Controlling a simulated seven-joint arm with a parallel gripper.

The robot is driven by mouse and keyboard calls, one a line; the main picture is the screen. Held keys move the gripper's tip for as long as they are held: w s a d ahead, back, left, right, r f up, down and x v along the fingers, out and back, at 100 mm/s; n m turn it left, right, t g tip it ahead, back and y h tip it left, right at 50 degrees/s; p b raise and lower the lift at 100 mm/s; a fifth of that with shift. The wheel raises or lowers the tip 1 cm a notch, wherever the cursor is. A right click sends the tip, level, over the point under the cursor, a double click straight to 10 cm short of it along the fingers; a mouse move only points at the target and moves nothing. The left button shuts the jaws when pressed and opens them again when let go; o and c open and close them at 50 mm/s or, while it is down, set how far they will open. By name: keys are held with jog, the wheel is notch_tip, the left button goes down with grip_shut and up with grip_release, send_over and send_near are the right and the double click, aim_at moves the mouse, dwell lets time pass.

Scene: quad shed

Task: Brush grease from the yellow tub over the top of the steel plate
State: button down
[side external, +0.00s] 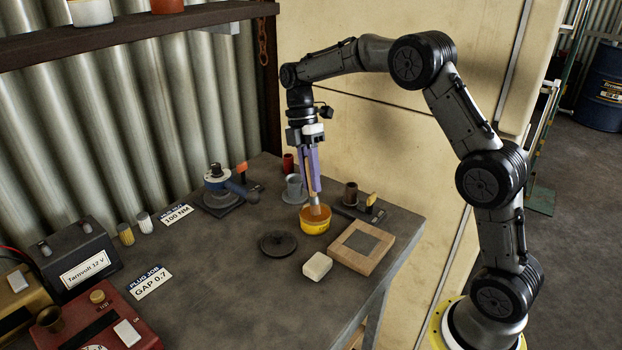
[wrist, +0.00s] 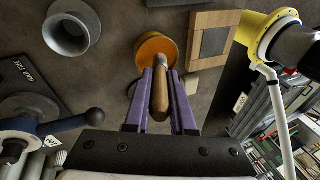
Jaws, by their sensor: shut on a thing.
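My gripper (side external: 312,182) points down over the bench with its purple fingers shut on a brush, whose wooden handle (wrist: 158,98) shows between the fingers in the wrist view. The brush's bristle end (side external: 317,209) is down at the mouth of the yellow tub (side external: 314,226); the tips are hidden inside or behind its rim. The tub also shows in the wrist view (wrist: 147,43). The steel plate (side external: 363,243) lies flat in a wooden frame (side external: 345,261) just right of the tub and shows in the wrist view (wrist: 213,42). Its top looks plain grey.
A black round lid (side external: 278,243) and a pale block (side external: 317,266) lie near the tub. A grey cup (side external: 295,187), a red can (side external: 288,163) and a dark cup (side external: 350,193) stand behind. The front middle of the bench is clear.

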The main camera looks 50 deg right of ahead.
jog(key=shift+r, duration=3.4)
